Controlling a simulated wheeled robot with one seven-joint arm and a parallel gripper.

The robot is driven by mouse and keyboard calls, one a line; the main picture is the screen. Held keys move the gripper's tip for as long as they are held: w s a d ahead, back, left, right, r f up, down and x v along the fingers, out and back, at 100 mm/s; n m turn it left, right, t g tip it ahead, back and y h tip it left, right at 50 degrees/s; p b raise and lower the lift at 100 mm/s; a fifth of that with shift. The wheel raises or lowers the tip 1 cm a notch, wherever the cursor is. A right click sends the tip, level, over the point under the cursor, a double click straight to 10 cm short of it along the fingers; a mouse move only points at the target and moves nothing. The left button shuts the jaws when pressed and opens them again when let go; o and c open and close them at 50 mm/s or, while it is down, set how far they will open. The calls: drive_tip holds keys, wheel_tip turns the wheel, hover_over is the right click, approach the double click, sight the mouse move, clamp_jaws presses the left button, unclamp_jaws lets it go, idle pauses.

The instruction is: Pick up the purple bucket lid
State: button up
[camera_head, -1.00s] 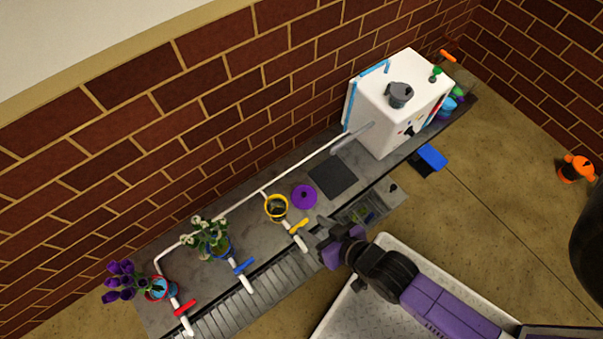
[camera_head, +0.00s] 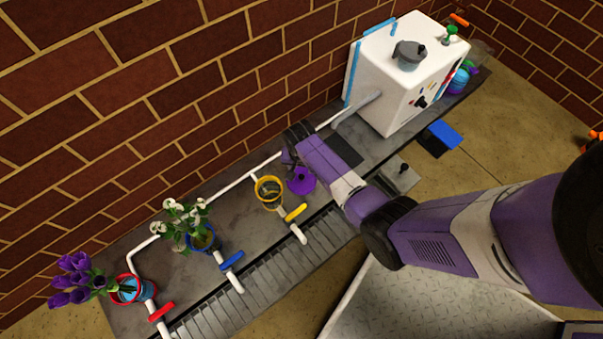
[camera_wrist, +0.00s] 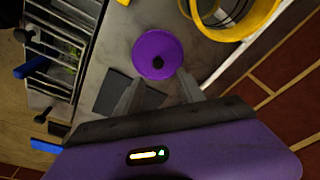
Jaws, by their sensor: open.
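The purple bucket lid (camera_head: 301,181) lies flat on the grey counter (camera_head: 250,225), just right of the yellow-rimmed bucket (camera_head: 268,192). In the wrist view the lid (camera_wrist: 157,52) is a purple disc with a small dark knob near its lower edge. My gripper (camera_wrist: 160,88) is open in the wrist view, its two grey fingers apart and pointing toward the lid, with nothing between them. In the head view my gripper (camera_head: 290,160) is over the counter at the lid's far side, partly hidden by my arm.
A dark square mat (camera_head: 343,150) lies right of the lid. A white pipe (camera_head: 250,170) runs along the wall side. A bucket with white flowers (camera_head: 203,238) and a red-rimmed bucket (camera_head: 130,289) stand left. A white box machine (camera_head: 400,80) stands at the right.

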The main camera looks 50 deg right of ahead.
sight(302, 176)
wheel_tip(302, 176, down, 2)
drive_tip(key=shift+s+d+b, duration=0.1)
drive_tip(key=shift+d+b, duration=0.05)
drive_tip(key=shift+b, duration=0.4)
drive_tip(key=f+b, duration=0.1)
drive_tip(key=f, duration=0.1)
drive_tip(key=f+b, duration=0.1)
drive_tip(key=f, duration=0.1)
drive_tip(key=f+b, duration=0.1)
drive_tip(key=b, duration=0.1)
drive_tip(key=shift+w+d+f, duration=0.25)
drive_tip(key=shift+f, duration=0.15)
clamp_jaws()
